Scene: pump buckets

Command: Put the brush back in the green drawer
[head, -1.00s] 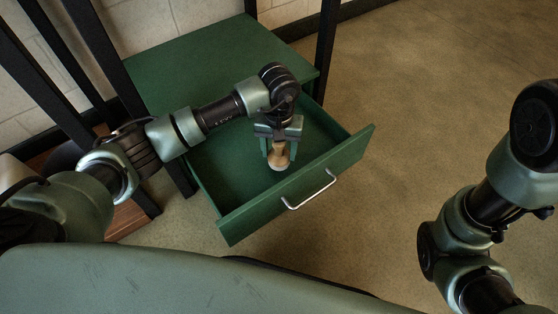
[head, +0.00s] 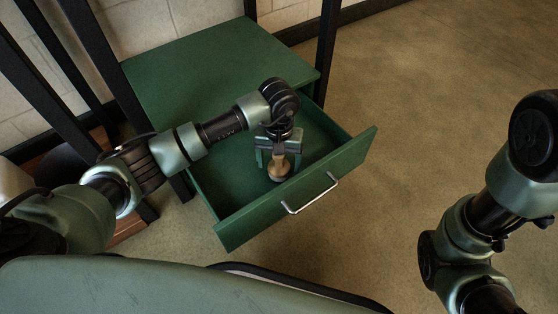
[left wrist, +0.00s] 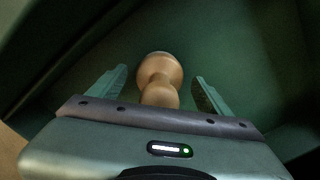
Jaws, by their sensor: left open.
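The green drawer (head: 219,236) is pulled out of the green cabinet (head: 215,65). The brush (head: 278,172) has a light wooden handle and is inside the drawer, near its front panel. My left gripper (head: 278,160) reaches down into the drawer over the brush. In the left wrist view the gripper (left wrist: 160,85) is open, with one finger on each side of the brush (left wrist: 160,72) and gaps between them. The underside of the brush is hidden. My right arm is at the right edge of the head view, but its gripper is out of frame.
A metal handle (head: 311,194) is on the drawer's front. Black posts (head: 327,45) stand beside the cabinet, and a tiled wall (head: 150,25) is behind it. The floor (head: 430,100) to the right of the drawer is clear.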

